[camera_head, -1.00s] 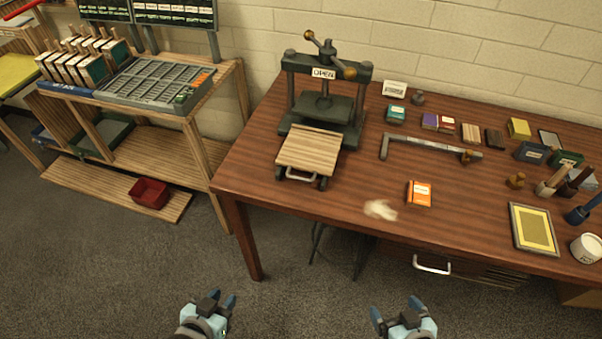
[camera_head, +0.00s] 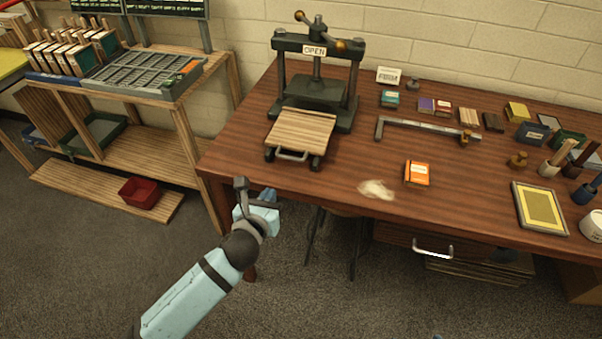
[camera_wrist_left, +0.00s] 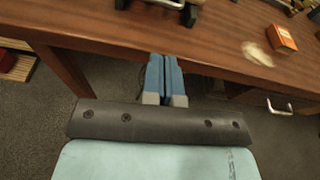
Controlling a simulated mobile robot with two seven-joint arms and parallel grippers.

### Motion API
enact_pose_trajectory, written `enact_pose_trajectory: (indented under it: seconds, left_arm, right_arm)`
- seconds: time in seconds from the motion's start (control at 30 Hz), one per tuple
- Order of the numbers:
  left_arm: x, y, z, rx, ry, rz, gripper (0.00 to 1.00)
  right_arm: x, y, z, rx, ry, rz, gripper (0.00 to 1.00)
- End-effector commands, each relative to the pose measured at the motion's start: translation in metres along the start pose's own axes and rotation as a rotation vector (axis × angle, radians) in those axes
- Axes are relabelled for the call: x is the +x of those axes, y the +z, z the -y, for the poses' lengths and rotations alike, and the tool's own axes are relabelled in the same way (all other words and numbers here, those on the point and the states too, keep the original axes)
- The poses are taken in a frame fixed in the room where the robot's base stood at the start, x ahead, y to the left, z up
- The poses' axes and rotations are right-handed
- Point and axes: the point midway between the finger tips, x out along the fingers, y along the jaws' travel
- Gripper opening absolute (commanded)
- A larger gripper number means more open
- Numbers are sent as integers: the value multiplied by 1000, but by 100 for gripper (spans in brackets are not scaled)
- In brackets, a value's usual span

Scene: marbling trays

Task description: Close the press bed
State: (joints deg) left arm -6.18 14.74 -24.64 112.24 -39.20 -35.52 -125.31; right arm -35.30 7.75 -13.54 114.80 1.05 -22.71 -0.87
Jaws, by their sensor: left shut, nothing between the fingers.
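The press (camera_head: 316,75) stands at the left end of the wooden table, under a sign reading OPEN. Its wooden bed (camera_head: 300,131) is slid out toward the front, with a metal handle (camera_head: 291,156) on its near edge. A bit of the bed's handle shows at the top of the left wrist view (camera_wrist_left: 165,3). My left gripper (camera_head: 257,193) is at the table's front edge, in front of and below the handle and apart from it. Its blue fingers (camera_wrist_left: 164,78) are together and empty. My right gripper is not in view.
A drawer handle (camera_head: 433,250) shows below the tabletop. A shelf unit (camera_head: 165,85) stands at left.

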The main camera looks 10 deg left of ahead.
Motion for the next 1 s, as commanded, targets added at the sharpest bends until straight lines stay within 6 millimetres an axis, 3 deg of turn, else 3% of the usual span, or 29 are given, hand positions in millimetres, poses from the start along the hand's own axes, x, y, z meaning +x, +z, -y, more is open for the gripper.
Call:
enact_pose_trajectory:
  seconds: [0.27, 0.7, 1.0]
  left_arm:
    - [24, 5, 0, 71, 8, 14, 0]
    - [114, 5, -1, 66, 8, 12, 0]
    - [142, 5, -1, 67, 6, 11, 0]
  right_arm:
    - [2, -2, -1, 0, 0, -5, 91]
    - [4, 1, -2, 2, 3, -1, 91]
    - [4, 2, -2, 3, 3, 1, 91]
